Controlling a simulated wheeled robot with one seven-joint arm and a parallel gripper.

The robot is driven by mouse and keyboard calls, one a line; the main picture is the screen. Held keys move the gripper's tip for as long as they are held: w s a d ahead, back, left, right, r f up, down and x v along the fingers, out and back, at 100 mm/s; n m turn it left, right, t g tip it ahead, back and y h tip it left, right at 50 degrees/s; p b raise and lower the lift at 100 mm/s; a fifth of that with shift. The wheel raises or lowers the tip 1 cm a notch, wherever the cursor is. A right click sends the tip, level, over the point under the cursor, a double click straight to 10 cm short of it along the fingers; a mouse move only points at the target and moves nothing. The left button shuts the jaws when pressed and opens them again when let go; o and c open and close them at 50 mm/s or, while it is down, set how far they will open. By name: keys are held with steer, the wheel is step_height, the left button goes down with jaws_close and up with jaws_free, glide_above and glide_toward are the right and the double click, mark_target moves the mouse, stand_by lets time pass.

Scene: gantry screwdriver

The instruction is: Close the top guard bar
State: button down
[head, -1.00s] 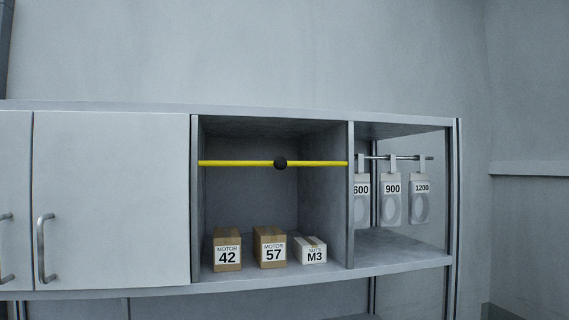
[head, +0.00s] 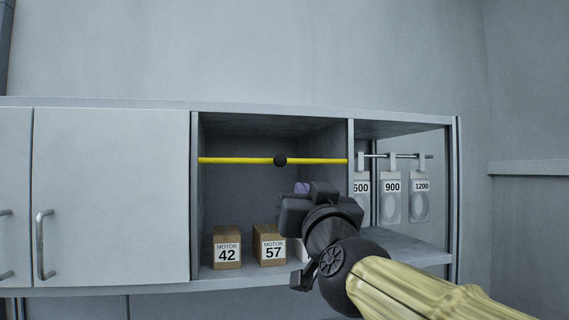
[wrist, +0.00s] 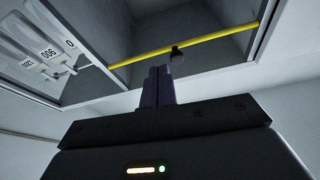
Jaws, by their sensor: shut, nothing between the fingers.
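The yellow guard bar (head: 232,160) runs level across the upper part of the open middle compartment, with a round black knob (head: 280,160) at its centre. The bar (wrist: 207,38) and knob (wrist: 177,55) also show in the wrist view, beyond my fingers. My gripper (head: 302,187) is below and a little right of the knob in the head view, with its purple fingertips partly hidden by the wrist. In the wrist view the fingers (wrist: 158,84) are together and empty, pointing up toward the bar just left of the knob. A gap shows between fingertips and knob.
Motor boxes 42 (head: 227,247) and 57 (head: 269,245) stand on the compartment floor. The M3 box (head: 299,250) is mostly hidden behind my arm. Tagged hangers (head: 391,190) hang from a rod at the right. Closed cabinet doors (head: 112,200) fill the left.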

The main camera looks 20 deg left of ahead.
steer(key=s+r+m+t, duration=0.1)
steer(key=s+r+t, duration=0.1)
steer(key=r, duration=0.4)
steer(key=shift+s+r+y, duration=0.25)
steer(key=shift+s+y, duration=0.05)
steer(key=shift+s, duration=0.3)
steer(key=shift+r, duration=0.1)
steer(key=p+x, duration=0.5)
steer(key=x, duration=0.5)
steer(key=shift+w+a+f, duration=0.1)
steer(key=shift+a+f, duration=0.1)
steer(key=shift+f, duration=0.85)
steer(key=shift+a+f, duration=0.25)
steer(key=shift+f, duration=0.8)
steer(key=shift+f, duration=0.1)
step_height(320, 180, down, 20)
steer(key=b, duration=1.9)
steer(key=shift+r, duration=0.25)
